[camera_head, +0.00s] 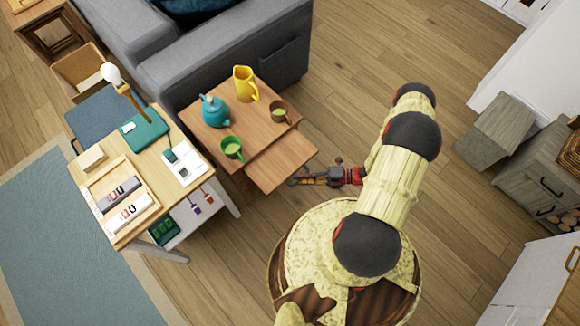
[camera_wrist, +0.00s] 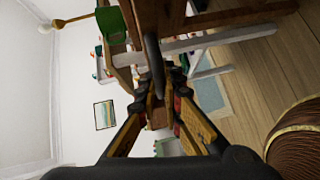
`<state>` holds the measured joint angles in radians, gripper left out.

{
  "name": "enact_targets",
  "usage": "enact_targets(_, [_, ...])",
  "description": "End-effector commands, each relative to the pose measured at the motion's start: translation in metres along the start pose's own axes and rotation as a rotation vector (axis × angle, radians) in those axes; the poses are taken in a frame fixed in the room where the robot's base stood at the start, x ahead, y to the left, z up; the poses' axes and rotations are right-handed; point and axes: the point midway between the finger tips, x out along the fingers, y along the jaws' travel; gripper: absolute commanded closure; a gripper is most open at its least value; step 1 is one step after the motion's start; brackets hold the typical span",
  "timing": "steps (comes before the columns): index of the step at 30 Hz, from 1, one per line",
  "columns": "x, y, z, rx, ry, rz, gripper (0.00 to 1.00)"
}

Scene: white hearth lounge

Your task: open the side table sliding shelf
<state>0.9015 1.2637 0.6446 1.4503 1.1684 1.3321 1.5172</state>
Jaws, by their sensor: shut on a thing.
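The wooden side table (camera_head: 199,126) stands beside the grey sofa. Its sliding shelf (camera_head: 281,162) juts out from under the top toward my arm, with its upper face bare. My gripper (camera_head: 293,181) is at the shelf's outer edge. In the wrist view, my gripper (camera_wrist: 160,86) is shut around a dark bar-like handle (camera_wrist: 153,62), beside a brown wooden panel (camera_wrist: 150,18). The handle is too small to make out in the head view.
A teal teapot (camera_head: 214,111), yellow pitcher (camera_head: 244,84), green cup (camera_head: 231,148) and brown cup (camera_head: 280,111) stand on the side table. A desk (camera_head: 135,232) is at left, the sofa (camera_head: 150,35) behind. Wooden floor (camera_head: 390,45) is clear behind my arm; cabinets (camera_head: 540,180) stand right.

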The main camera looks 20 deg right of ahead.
Motion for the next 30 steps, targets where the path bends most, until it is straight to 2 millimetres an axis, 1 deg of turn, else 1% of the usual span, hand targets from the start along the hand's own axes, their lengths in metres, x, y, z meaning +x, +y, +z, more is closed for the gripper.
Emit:
enact_targets(1, [-0.007, -0.002, -0.005, 0.003, -0.005, 0.001, 1.0])
enact_targets(3, [-0.013, -0.005, -0.012, 0.003, -0.004, 0.0, 1.0])
enact_targets(7, [-0.021, -0.007, -0.021, 0.002, -0.002, 0.0, 1.0])
enact_targets(12, [-0.025, -0.008, -0.025, 0.001, 0.0, -0.001, 1.0])
enact_targets(21, [-0.025, -0.008, -0.025, 0.001, 0.0, -0.001, 1.0])
enact_targets(22, [-0.025, -0.008, -0.025, 0.001, 0.0, -0.001, 0.9])
enact_targets(24, [-0.025, -0.008, -0.025, 0.001, 0.0, -0.001, 0.86])
enact_targets(26, [-0.025, -0.008, -0.025, 0.0, 0.0, -0.001, 0.84])
enact_targets(30, [-0.025, -0.008, -0.025, 0.0, 0.0, -0.001, 0.84])
